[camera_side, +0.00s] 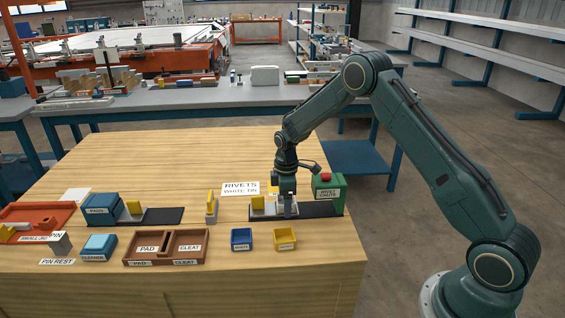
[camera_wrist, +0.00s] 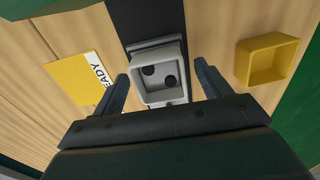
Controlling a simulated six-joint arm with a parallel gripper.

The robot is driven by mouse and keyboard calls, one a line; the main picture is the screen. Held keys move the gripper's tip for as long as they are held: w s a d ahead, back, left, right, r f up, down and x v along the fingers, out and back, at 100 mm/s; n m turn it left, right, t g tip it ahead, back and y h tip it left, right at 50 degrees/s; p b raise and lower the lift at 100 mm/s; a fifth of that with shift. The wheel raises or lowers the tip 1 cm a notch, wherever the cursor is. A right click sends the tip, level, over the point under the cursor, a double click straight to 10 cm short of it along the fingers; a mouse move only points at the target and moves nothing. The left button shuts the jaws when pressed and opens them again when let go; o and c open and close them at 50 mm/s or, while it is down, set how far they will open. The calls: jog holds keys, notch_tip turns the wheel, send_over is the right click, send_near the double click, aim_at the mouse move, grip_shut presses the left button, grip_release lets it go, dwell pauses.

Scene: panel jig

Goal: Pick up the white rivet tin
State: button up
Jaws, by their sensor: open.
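The white rivet tin (camera_wrist: 143,94) is a small, square, open-topped tin with two dark round spots inside it. In the wrist view it lies between the two fingers of my gripper (camera_wrist: 161,72), which are spread with one on each side. Whether either finger touches the tin is hard to tell. In the side view my gripper (camera_side: 288,212) points down over the dark strip in front of the green rivet chute (camera_side: 329,190). There the tin is not clearly distinguishable from the grey parts around the gripper. A sign reading "RIVETS WHITE TIN" (camera_side: 240,188) lies behind.
A yellow tin (camera_wrist: 268,61) is right of the fingers in the wrist view; in the side view it stands in front (camera_side: 285,238), beside a blue tin (camera_side: 241,239). A yellow-and-white "READY" card (camera_wrist: 78,82) lies left. A brown divided tray (camera_side: 165,247) is further left.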

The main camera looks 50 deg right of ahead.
dwell(0.3)
jog(key=c, duration=1.2)
jog(key=shift+r, duration=0.15)
notch_tip(320, 180, up, 20)
dwell(0.4)
